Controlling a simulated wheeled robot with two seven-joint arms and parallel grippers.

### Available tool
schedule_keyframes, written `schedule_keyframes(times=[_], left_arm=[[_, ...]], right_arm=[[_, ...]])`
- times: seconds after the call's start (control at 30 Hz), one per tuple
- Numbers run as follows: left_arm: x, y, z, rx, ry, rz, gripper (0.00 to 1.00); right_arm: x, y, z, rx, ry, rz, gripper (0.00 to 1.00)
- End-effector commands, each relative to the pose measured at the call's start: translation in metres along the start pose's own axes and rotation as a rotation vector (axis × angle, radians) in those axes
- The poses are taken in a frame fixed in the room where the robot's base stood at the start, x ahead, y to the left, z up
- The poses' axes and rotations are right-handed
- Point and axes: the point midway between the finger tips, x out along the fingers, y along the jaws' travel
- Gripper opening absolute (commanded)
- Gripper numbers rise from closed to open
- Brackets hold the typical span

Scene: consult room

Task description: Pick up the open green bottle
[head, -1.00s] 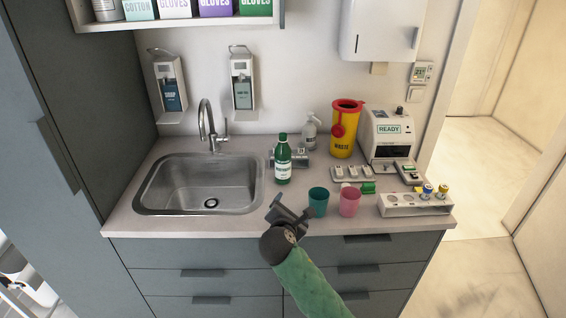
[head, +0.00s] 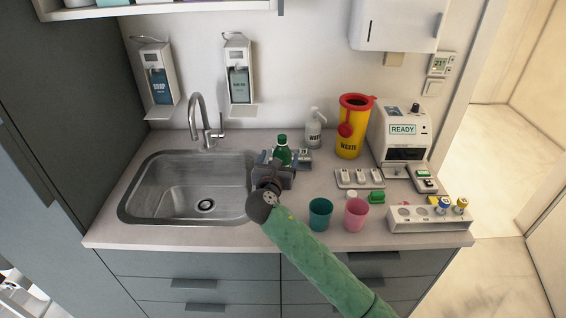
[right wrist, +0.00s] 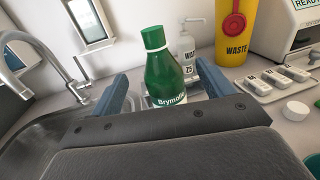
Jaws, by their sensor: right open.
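The green bottle (head: 283,152) stands upright on the counter to the right of the sink, with its lower part hidden behind my right gripper (head: 274,174). In the right wrist view the bottle (right wrist: 166,72) shows its green neck and a white label, between the two blue fingers of my right gripper (right wrist: 165,90). My left gripper is not in view.
A teal cup (head: 320,214) and a pink cup (head: 356,215) stand close to the right of my forearm. Behind are a pump bottle (head: 314,128) and a yellow waste bin (head: 351,128). The sink (head: 190,185) lies left. A vial rack (head: 428,219) stands at right.

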Motion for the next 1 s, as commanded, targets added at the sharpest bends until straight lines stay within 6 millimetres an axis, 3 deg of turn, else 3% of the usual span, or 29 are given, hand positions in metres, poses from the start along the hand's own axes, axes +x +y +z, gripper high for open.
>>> schedule_keyframes(times=[0.3,0.67,1.0], left_arm=[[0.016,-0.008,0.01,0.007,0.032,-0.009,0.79],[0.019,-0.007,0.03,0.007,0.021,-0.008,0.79],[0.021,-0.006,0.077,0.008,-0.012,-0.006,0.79]], right_arm=[[-0.001,0.0,-0.052,-0.001,0.002,0.001,0.8],[0.026,0.0,-0.051,0.002,0.0,0.0,0.8],[0.07,0.0,-0.051,0.002,0.0,-0.001,0.8]])
